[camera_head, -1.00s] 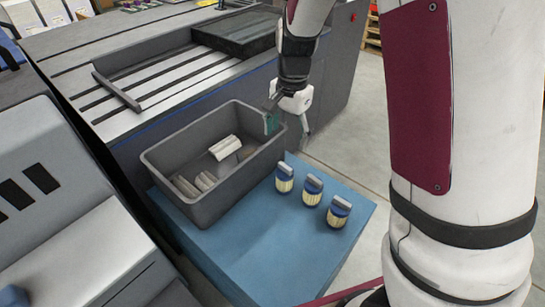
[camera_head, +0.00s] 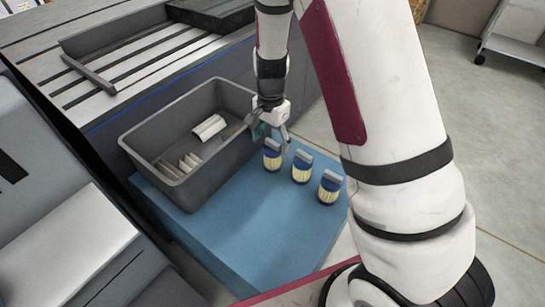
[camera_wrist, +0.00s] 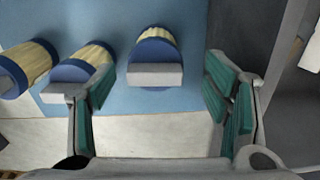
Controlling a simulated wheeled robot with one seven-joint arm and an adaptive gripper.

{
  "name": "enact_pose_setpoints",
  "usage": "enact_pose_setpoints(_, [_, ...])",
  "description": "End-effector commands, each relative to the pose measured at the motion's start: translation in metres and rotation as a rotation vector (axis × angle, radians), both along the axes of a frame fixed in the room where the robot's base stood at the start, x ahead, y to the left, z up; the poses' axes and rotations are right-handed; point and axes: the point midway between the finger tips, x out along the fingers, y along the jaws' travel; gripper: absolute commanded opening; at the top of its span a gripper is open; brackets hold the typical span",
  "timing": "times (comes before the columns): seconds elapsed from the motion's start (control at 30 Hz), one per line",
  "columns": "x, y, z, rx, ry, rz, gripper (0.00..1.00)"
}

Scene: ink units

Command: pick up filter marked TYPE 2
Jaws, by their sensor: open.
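Three filters with blue end caps, pale grips and yellowish pleated bodies stand in a row on a blue-topped stand (camera_head: 235,225). They are the left filter (camera_head: 272,155), the middle filter (camera_head: 301,168) and the right filter (camera_head: 330,187). No TYPE marking is readable on any. My gripper (camera_head: 272,135) is open and empty, just above and behind the left filter.
A grey bin (camera_head: 190,198) stands on the stand, left of the filters and close to my gripper. It holds several pale pieces (camera_head: 208,127). A large grey machine (camera_head: 110,75) stands behind. The stand's front part is clear.

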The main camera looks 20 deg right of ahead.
Motion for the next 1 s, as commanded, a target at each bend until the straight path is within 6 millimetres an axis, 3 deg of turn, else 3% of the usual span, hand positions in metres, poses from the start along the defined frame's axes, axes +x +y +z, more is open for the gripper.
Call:
enact_pose_setpoints(0.33, [-0.004,-0.003,-0.046,0.0,0.004,-0.001,0.7])
enact_pose_setpoints(0.6, [-0.004,-0.003,-0.049,0.0,0.001,0.0,0.7])
enact_pose_setpoints(0.83, [-0.004,-0.003,-0.049,0.0,0.002,0.001,0.18])
enact_pose_setpoints(0.87, [-0.004,-0.003,-0.049,0.0,0.002,0.001,0.14])
enact_pose_setpoints(1.0, [-0.004,-0.003,-0.049,0.0,0.001,0.001,0.14])
